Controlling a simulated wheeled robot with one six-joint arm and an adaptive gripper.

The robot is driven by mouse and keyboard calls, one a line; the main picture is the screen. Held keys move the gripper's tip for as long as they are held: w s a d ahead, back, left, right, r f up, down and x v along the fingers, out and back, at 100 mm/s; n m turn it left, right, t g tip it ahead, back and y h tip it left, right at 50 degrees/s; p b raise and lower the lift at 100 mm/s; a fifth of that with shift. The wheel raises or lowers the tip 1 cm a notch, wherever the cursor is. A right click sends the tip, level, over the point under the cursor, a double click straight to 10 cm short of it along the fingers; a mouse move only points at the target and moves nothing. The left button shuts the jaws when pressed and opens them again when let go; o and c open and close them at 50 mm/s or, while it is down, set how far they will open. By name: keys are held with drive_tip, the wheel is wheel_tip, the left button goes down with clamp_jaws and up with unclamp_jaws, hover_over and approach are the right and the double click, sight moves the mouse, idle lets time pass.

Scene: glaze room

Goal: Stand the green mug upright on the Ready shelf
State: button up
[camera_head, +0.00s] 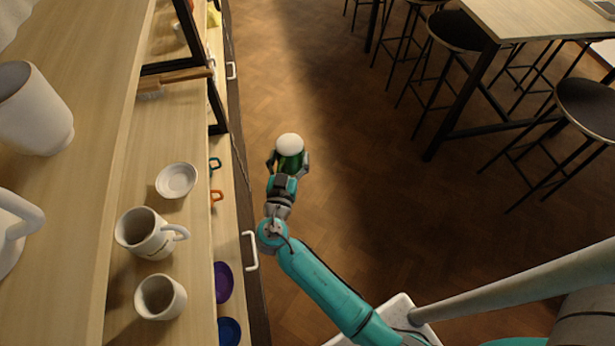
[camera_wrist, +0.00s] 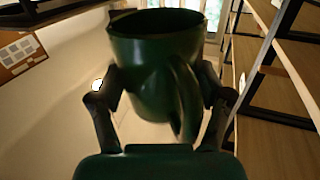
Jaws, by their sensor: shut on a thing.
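The green mug (camera_wrist: 155,65) is gripped between the two fingers of my gripper (camera_wrist: 160,105) in the wrist view. Its rim is toward the top of that picture and its handle faces the camera. In the head view my gripper (camera_head: 288,165) holds the green mug (camera_head: 291,161) over the open floor, right of the shelves and apart from them. A round white surface shows at the mug's far end; I cannot tell whether it is its inside or its base. No label marks the Ready shelf in these views.
A wooden shelf unit (camera_head: 190,110) fills the left side. It bears a white mug (camera_head: 146,236), a white cup (camera_head: 160,297), a small bowl (camera_head: 176,180) and a brush (camera_head: 175,80). A lower shelf has purple (camera_head: 223,282) and blue (camera_head: 229,332) dishes. Stools (camera_head: 460,30) and a table stand right.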

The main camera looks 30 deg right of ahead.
drive_tip(key=s+m+g+h, duration=0.5)
drive_tip(key=s+g, duration=0.1)
drive_tip(key=s, duration=0.2)
drive_tip(key=shift+s+m+g, duration=0.15)
drive_tip(key=shift+m+g, duration=0.25)
drive_tip(key=m, duration=3.6)
